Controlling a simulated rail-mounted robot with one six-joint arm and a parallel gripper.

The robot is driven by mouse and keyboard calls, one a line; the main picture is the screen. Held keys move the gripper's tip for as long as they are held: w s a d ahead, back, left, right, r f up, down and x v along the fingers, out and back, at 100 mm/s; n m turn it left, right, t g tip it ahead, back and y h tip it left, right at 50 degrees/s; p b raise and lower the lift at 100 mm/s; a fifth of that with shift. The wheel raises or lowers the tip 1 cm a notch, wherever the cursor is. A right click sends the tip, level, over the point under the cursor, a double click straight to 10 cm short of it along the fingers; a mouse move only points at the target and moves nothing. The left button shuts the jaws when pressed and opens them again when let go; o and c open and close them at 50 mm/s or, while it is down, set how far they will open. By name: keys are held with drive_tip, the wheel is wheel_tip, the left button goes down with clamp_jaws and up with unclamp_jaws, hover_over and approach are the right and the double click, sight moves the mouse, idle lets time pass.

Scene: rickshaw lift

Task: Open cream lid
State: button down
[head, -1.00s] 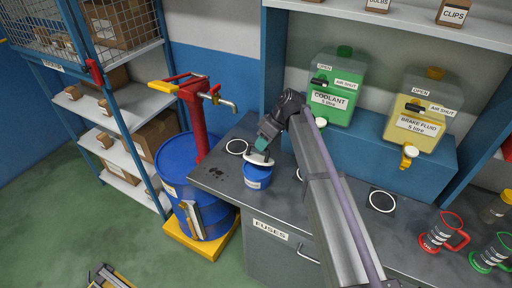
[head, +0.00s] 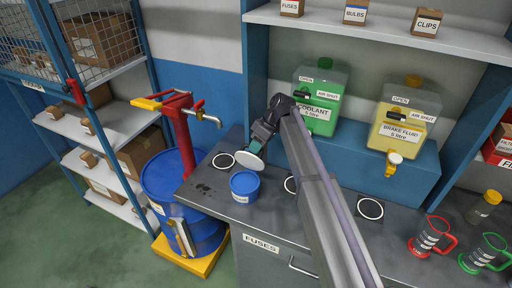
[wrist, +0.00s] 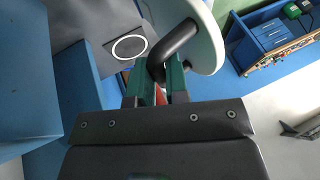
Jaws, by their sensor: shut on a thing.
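The cream tub (head: 244,190) is a small blue pot with a pale label, upright near the left front edge of the grey worktop. Its top shows blue with no lid on it. The cream lid (head: 248,161) is a pale round disc, tilted, just above and behind the tub in the head view and apart from it. My gripper (head: 257,147) is shut on the lid's dark curved handle. In the wrist view the gripper fingers (wrist: 157,88) close on that handle, and the lid (wrist: 208,35) shows at the top. The inside of the tub is hard to make out.
White ring marks (head: 223,160) lie on the worktop (head: 300,215). Green coolant (head: 318,100) and yellow brake fluid (head: 403,122) containers stand behind. A blue drum (head: 185,190) with a red pump is at left. Red and green jugs (head: 430,236) stand at right.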

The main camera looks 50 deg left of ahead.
drive_tip(key=shift+f, duration=0.1)
drive_tip(key=c, duration=1.5)
unclamp_jaws()
drive_tip(key=shift+o, duration=1.4)
drive_tip(key=shift+w+a+f, duration=0.1)
drive_tip(key=shift+w, duration=0.05)
drive_tip(key=shift+o, duration=0.5)
